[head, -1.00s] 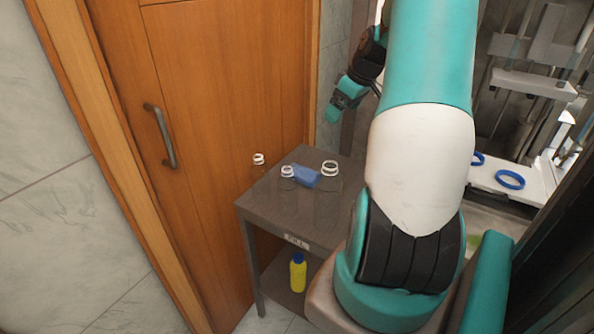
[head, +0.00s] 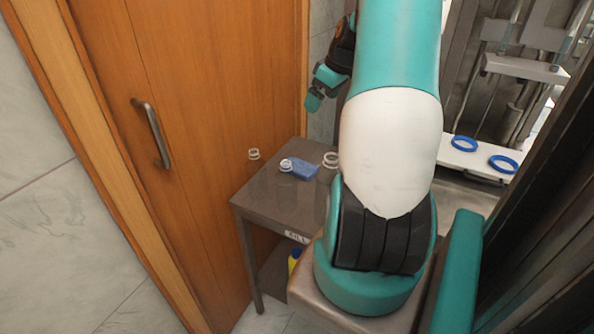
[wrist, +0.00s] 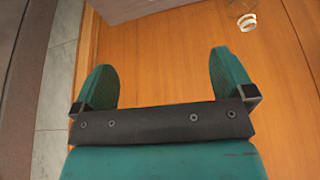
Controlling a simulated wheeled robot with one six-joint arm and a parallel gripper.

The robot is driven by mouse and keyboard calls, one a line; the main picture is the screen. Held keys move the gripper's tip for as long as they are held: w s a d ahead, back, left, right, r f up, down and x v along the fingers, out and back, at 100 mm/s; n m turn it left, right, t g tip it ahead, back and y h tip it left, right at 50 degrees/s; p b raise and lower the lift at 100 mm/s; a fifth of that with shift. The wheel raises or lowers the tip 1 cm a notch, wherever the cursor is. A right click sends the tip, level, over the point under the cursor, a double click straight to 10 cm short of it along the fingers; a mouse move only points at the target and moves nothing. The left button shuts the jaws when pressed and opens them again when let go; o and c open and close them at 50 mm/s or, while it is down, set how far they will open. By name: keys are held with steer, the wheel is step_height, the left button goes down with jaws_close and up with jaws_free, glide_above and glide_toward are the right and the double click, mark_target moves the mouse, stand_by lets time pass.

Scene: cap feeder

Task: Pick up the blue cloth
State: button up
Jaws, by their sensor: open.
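The blue cloth (head: 304,170) lies folded on top of the small grey-brown table (head: 262,205) in the head view, just behind a clear jar. My gripper (head: 314,100) is above and beyond the table, near the back wall, apart from the cloth. In the wrist view my gripper (wrist: 160,85) shows two teal fingers spread wide with nothing between them. The cloth does not show in the wrist view.
Clear jars with white rims stand around the cloth: one at left (head: 254,155), one in front (head: 286,166), one at right (head: 330,160). A yellow bottle (head: 294,262) is on the lower shelf. A wooden door (head: 200,120) borders the left. Blue rings (head: 465,144) lie on a white plate.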

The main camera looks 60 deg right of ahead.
steer(key=b, duration=0.9)
glide_toward(299, 165)
steer(key=x, duration=0.3)
steer(key=shift+a+f, duration=0.15)
steer(key=shift+f, duration=0.25)
steer(key=x, duration=0.5)
steer(key=shift+w+f+p, duration=0.2)
steer(key=shift+f+p, duration=0.05)
steer(key=shift+p, duration=0.15)
steer(key=c, duration=1)
